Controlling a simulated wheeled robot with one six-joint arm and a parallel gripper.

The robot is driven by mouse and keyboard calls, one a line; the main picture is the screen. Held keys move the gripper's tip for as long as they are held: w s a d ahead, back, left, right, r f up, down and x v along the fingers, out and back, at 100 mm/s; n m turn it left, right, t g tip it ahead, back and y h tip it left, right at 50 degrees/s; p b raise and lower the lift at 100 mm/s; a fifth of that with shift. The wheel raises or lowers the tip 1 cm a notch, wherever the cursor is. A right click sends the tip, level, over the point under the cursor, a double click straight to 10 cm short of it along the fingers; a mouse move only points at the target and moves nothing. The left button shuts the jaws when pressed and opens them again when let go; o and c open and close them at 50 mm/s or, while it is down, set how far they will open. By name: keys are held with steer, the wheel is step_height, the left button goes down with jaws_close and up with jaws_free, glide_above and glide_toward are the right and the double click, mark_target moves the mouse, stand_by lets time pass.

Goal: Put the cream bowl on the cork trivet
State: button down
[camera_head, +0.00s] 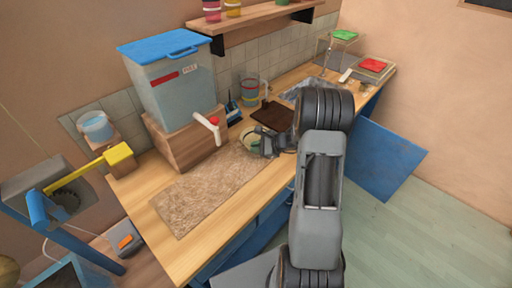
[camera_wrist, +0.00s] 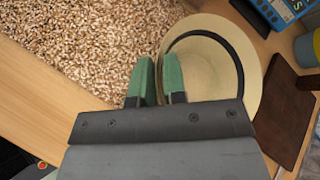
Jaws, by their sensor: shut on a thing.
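The cream bowl (camera_wrist: 212,68) has a dark ring inside and shows at the upper middle of the wrist view. It also shows partly in the head view (camera_head: 249,135), half hidden by my gripper (camera_head: 266,145). In the wrist view my gripper's green fingers (camera_wrist: 160,80) are shut on the bowl's left rim, one on each side of it. A flat, speckled, cork-like mat (camera_head: 215,185), which looks like the cork trivet, lies on the bench left of the bowl. It also shows at upper left in the wrist view (camera_wrist: 90,40). I cannot tell whether the bowl touches the bench.
A dark brown board (camera_wrist: 285,112) lies right of the bowl. A blue device (camera_wrist: 270,12) is at upper right. A water tank (camera_head: 178,85) with a blue lid stands on a wooden block, its tap (camera_head: 210,125) sticking out near the mat. The mat is bare.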

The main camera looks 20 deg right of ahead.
steer(key=c, duration=1.2)
jaws_free()
steer(key=shift+o, duration=0.2)
steer(key=shift+d, duration=0.1)
steer(key=b+v, duration=0.1)
steer(key=v, duration=1)
steer(key=s+a+r+n+g+h, duration=0.1)
steer(key=s+a+r+n+h, duration=0.3)
steer(key=s+a+n, duration=0.4)
steer(key=s+a+r+n+g+h, duration=0.2)
steer(key=s+a+r+n+h, duration=0.2)
steer(key=n, duration=0.9)
steer(key=shift+s+a+r+g, duration=0.3)
steer(key=shift+s+a+r, duration=0.9)
steer(key=shift+s+a, duration=1.25)
steer(key=shift+w+a, duration=0.1)
steer(key=shift+w, duration=0.05)
